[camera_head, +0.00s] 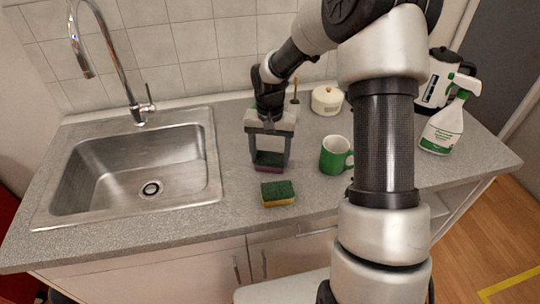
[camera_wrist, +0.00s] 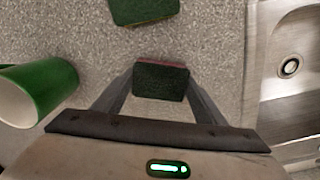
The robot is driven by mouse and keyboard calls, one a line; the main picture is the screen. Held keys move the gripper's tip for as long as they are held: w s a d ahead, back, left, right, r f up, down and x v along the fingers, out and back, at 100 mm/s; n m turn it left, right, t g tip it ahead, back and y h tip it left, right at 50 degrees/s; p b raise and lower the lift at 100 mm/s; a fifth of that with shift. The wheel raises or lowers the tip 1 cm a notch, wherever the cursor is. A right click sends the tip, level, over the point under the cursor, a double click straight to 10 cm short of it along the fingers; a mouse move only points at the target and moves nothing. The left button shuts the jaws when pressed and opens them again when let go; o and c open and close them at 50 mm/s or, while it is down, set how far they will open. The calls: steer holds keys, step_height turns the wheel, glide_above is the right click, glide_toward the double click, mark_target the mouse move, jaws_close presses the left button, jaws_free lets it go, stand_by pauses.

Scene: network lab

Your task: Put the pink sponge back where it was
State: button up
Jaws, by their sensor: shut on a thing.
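The pink sponge (camera_head: 267,161) has a dark green top and a pink lower layer. It is between the two fingers of my gripper (camera_head: 269,152), which is shut on it, right of the sink. It is at or just above the counter; I cannot tell whether it touches. In the wrist view the sponge (camera_wrist: 160,82) shows its dark green face and a thin pink edge, between the fingertips of my gripper (camera_wrist: 160,90).
A green and yellow sponge (camera_head: 278,193) lies just in front on the counter (camera_head: 225,225). A green mug (camera_head: 333,155) stands to the right. The sink (camera_head: 75,190) is left. A lidded pot (camera_head: 327,100), a spray bottle (camera_head: 443,128) and a kettle (camera_head: 437,80) stand further back or right.

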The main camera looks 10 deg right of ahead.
steer(key=o, duration=1.1)
